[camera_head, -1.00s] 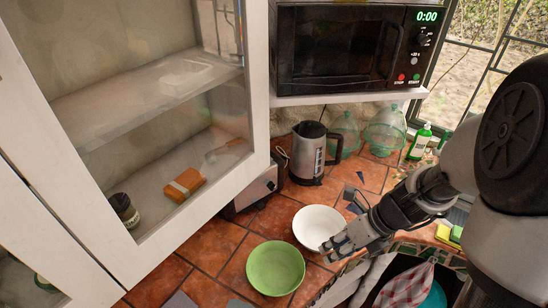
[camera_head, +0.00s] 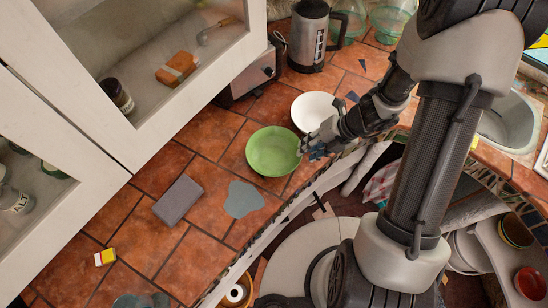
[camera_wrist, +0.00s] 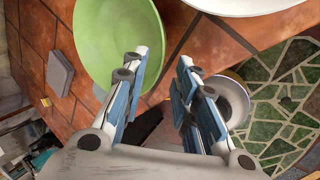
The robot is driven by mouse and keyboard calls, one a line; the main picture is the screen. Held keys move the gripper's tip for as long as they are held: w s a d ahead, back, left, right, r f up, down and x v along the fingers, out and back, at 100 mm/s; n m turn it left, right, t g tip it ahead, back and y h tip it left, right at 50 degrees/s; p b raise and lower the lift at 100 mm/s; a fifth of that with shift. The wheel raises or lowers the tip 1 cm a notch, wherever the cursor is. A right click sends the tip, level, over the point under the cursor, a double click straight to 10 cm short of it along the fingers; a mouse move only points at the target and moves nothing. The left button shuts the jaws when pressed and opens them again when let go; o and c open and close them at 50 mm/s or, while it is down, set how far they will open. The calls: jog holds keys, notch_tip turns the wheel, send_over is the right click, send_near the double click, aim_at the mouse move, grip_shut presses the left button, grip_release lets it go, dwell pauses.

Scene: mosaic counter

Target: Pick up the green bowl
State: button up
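The green bowl (camera_head: 273,152) sits upright on the terracotta-tiled counter, left of and nearer than a white bowl (camera_head: 314,106). My gripper (camera_head: 308,150) is at the right rim of the green bowl. In the wrist view my gripper (camera_wrist: 160,75) is open, with blue-padded fingers apart. The green bowl (camera_wrist: 110,40) fills the upper left there, partly hidden behind the left finger. Its right edge shows in the gap between the fingers. I cannot tell whether a finger touches it. The white bowl (camera_wrist: 250,4) shows at the top edge.
A kettle (camera_head: 308,38) and a toaster (camera_head: 254,78) stand behind the bowls. A grey block (camera_head: 178,200), a blue-grey flat piece (camera_head: 243,199) and a small yellow-and-white item (camera_head: 105,257) lie on the counter. A cabinet (camera_head: 100,140) borders the left. The sink (camera_head: 510,120) is right.

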jog(key=b+x, duration=0.2)
jog(key=x, duration=0.3)
jog(key=shift+s+a+f+b, duration=0.1)
jog(key=shift+a+f+b, duration=0.1)
jog(key=shift+b, duration=0.15)
jog(key=shift+r, duration=0.1)
jog(key=shift+c, duration=0.2)
grip_shut()
